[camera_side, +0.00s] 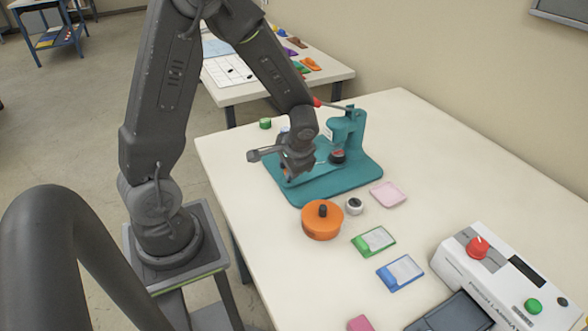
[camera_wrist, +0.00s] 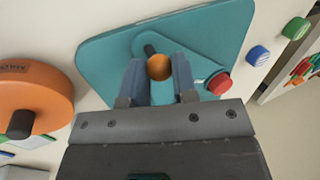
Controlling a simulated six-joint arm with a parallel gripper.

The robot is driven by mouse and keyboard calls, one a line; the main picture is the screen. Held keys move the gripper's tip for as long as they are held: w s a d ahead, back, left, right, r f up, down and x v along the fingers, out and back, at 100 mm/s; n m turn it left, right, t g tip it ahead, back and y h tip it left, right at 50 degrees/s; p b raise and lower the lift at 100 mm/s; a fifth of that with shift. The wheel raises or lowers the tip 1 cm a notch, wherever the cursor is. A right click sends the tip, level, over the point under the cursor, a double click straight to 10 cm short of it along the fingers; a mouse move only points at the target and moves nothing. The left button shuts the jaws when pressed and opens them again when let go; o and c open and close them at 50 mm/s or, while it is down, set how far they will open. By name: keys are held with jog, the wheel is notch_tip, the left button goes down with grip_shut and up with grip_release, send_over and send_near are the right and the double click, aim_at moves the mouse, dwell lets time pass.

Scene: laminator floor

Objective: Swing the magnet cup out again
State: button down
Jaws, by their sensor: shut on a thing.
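The teal fixture (camera_side: 353,180) stands on the white table with an upright post (camera_side: 352,125) at its back right; its plate also shows in the wrist view (camera_wrist: 105,50). I cannot tell which part is the magnet cup. In the side view my wrist hides most of the grip.
An orange round pot (camera_side: 322,224) with a black knob, a small white-grey round piece (camera_side: 354,206), a pink pad (camera_side: 388,194), and green (camera_side: 373,242) and blue (camera_side: 400,273) badges lie in front. A white laminator (camera_side: 500,285) stands at right. A green cap (camera_side: 265,123) lies behind.

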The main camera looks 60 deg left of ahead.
jog(key=shift+s+a+m+t, duration=0.2)
jog(key=shift+a+m, duration=0.25)
jog(key=shift+m, duration=0.15)
jog(key=shift+s+a+m+t, duration=0.2)
jog(key=shift+a+m, duration=0.25)
jog(key=shift+m, duration=0.15)
jog(key=shift+s+a+m+t, duration=0.2)
jog(key=shift+a+m+t, duration=0.4)
jog(key=shift+a+m, duration=0.95)
jog(key=shift+a+m+t+h, duration=0.35)
jog(key=shift+a+m, duration=0.2)
jog(key=shift+m, duration=0.5)
jog(key=shift+w+a+m+t+h, duration=0.15)
jog(key=shift+w+a+m+h, duration=0.05)
jog(key=shift+a+m, duration=0.3)
jog(key=shift+w+a+m+t+h, duration=0.15)
jog(key=shift+a+m, duration=0.25)
jog(key=shift+m, duration=0.2)
jog(key=shift+a+m, duration=0.2)
jog(key=shift+m, duration=0.1)
jog(key=c, duration=0.9)
grip_release()
jog(key=shift+r, duration=0.15)
